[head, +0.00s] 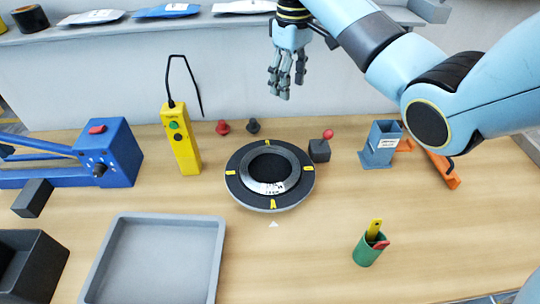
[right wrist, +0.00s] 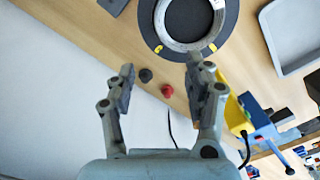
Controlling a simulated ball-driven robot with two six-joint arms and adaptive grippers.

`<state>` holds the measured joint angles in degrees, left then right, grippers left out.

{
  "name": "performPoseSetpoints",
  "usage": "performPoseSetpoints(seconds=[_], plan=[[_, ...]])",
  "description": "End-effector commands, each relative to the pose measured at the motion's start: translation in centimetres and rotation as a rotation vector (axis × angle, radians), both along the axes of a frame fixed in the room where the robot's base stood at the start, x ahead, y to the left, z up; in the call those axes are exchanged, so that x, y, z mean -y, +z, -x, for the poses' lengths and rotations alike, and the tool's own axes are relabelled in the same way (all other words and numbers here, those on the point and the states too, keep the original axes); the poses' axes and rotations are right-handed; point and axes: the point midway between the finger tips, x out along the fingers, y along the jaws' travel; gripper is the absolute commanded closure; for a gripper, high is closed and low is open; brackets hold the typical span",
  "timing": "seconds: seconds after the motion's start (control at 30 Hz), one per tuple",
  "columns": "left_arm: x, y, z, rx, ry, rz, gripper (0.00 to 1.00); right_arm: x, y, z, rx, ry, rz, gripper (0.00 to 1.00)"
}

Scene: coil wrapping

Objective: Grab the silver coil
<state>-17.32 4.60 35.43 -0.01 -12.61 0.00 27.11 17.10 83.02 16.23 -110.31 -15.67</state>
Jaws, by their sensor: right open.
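The silver coil (head: 256,185) is a flat ring lying on a round black turntable (head: 237,191) with yellow marks, near the middle of the table. A white label shows on the coil's near side. The coil (right wrist: 182,46) also shows at the top of the right wrist view, cut off by the frame edge. My right gripper (head: 280,90) hangs behind and above the turntable, apart from the coil. In the right wrist view its two fingers (right wrist: 160,74) are spread with nothing between them. My left gripper does not show.
A yellow control box (head: 181,140) and a blue machine (head: 108,155) stand left of the turntable. A grey tray (head: 158,260) lies front left. A red-knobbed block (head: 320,150) and a blue-grey holder (head: 380,145) stand right. A green cup (head: 367,250) stands front right.

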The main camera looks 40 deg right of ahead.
Motion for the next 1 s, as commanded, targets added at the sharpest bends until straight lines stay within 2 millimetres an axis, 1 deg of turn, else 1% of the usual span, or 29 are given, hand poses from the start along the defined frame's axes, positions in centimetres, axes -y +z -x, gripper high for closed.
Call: performPoseSetpoints(seconds=[0.23,0.37,0.53,0.7,0.8,0.93,1.0], plan=[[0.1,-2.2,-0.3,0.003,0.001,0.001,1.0,0.0,-2.3,0.0,-0.001,0.0,0.0,0.47],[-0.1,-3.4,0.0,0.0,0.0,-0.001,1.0,0.0,-3.5,0.0,-0.001,0.0,0.0,0.47],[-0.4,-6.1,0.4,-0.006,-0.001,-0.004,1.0,0.0,-6.2,0.0,-0.002,0.0,0.0,0.47],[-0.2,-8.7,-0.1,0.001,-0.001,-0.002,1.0,0.0,-8.9,0.0,-0.003,0.0,0.0,0.47],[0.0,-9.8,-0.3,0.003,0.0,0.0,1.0,0.0,-10.0,0.0,-0.003,0.0,0.0,0.47],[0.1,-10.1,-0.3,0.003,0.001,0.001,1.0,0.0,-11.3,0.1,-0.004,0.0,-0.001,0.47],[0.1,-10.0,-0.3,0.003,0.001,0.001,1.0,0.0,-12.4,0.1,-0.007,0.0,-0.002,0.47]])
